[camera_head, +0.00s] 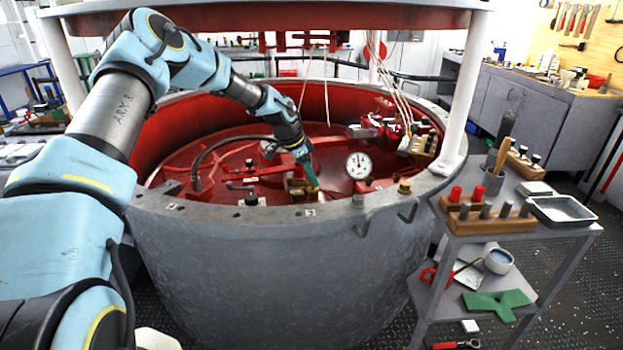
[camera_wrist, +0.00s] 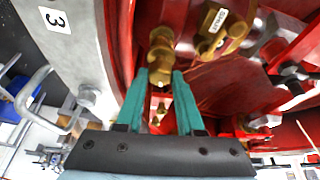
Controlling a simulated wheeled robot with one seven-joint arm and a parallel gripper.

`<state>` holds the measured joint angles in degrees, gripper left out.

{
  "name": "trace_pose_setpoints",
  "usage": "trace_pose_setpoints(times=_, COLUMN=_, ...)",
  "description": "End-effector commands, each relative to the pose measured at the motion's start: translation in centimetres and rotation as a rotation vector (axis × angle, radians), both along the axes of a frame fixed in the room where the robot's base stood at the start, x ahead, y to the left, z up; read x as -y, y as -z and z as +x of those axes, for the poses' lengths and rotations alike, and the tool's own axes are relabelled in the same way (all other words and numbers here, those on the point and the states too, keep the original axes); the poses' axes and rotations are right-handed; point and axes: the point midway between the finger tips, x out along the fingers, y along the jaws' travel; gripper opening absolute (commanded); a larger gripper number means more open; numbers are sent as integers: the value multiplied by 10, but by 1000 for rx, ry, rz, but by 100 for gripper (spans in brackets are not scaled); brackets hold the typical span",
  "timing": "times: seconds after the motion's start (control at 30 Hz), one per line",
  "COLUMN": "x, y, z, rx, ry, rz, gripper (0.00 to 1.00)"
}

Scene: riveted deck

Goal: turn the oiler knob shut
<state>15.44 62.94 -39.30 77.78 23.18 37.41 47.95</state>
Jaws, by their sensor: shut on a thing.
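The brass oiler knob (camera_wrist: 161,62) stands between the teal fingertips of my gripper (camera_wrist: 158,76) in the wrist view. My gripper is shut on it. In the head view my gripper (camera_head: 312,180) reaches down inside the near rim of the drum, beside brass fittings (camera_head: 296,190). The knob itself is mostly hidden there by the fingers. A second brass fitting (camera_wrist: 222,32) with a small white tag lies just right of the knob in the wrist view. I cannot tell how far the knob is turned.
The grey drum rim (camera_head: 232,215) curves close by, with a plate marked 3 (camera_wrist: 54,19). A round gauge (camera_head: 359,165) stands right of my gripper. Red brackets (camera_wrist: 298,55) crowd the right of the wrist view. A loaded cart (camera_head: 515,225) stands right of the drum.

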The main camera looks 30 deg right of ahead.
Motion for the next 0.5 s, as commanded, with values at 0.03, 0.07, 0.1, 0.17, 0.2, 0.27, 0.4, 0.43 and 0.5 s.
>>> trace_pose_setpoints(times=0.03, x=0, y=3, z=1, rx=-1, ry=34, rz=0, gripper=0)
trace_pose_setpoints(times=0.07, x=0, y=3, z=1, rx=-1, ry=58, rz=0, gripper=0)
trace_pose_setpoints(times=0.1, x=0, y=2, z=1, rx=0, ry=88, rz=0, gripper=0)
trace_pose_setpoints(times=0.17, x=0, y=3, z=1, rx=-1, ry=128, rz=0, gripper=0)
trace_pose_setpoints(times=0.2, x=0, y=3, z=1, rx=1, ry=152, rz=0, gripper=0)
trace_pose_setpoints(times=0.27, x=0, y=3, z=1, rx=0, ry=187, rz=1, gripper=0)
trace_pose_setpoints(times=0.4, x=0, y=2, z=2, rx=0, ry=248, rz=1, gripper=0)
trace_pose_setpoints(times=0.43, x=0, y=2, z=1, rx=0, ry=258, rz=1, gripper=0)
trace_pose_setpoints(times=0.5, x=0, y=2, z=2, rx=1, ry=277, rz=1, gripper=0)
